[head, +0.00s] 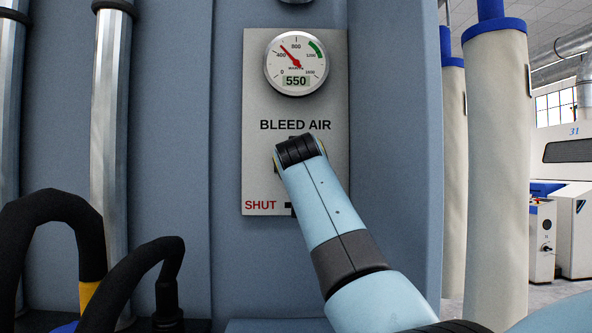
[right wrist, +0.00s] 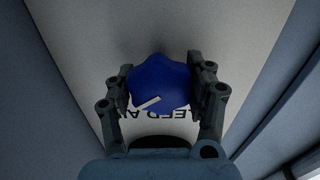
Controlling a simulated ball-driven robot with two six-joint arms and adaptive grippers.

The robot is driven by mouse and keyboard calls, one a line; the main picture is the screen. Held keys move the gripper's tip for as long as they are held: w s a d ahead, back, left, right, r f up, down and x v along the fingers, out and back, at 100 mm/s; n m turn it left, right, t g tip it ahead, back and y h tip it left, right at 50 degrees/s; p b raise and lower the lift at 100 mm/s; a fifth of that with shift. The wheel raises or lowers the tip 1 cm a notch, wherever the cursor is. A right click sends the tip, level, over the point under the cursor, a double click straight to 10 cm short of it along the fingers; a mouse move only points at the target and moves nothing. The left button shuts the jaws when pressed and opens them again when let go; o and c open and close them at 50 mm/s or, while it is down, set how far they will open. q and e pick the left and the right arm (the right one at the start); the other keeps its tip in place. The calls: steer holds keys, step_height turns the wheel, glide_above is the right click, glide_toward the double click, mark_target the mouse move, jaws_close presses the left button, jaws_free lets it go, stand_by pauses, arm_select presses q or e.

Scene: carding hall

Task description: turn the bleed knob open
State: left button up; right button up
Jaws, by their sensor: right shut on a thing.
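The bleed knob (right wrist: 160,75) is blue, with a white pointer line that slants toward the lower left in the right wrist view. My right gripper (right wrist: 161,82) is shut on it, one finger on each side. In the head view my right arm reaches up to the panel (head: 262,185) and hides the knob and most of the gripper. The panel is light grey, with "BLEED AIR" in black and "SHUT" in red at lower left. The round gauge (head: 296,62) above shows 550, its red needle short of the green band. My left gripper is out of view.
The panel is on a blue-grey machine wall (head: 395,120). Metal pipes (head: 109,120) and black hoses (head: 60,215) stand at the left. Cream columns with blue collars (head: 497,150) stand at the right, with a white machine (head: 568,200) beyond.

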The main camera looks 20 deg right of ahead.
mark_target(295, 123)
steer(key=shift+f+m, duration=0.45)
steer(key=shift+m, duration=0.05)
steer(key=o, duration=1.2)
steer(key=shift+r, duration=0.15)
steer(key=shift+c, duration=0.2)
steer(key=shift+r, duration=0.1)
steer(key=shift+r, duration=0.1)
step_height(295, 123, up, 10)
steer(key=shift+f, duration=0.1)
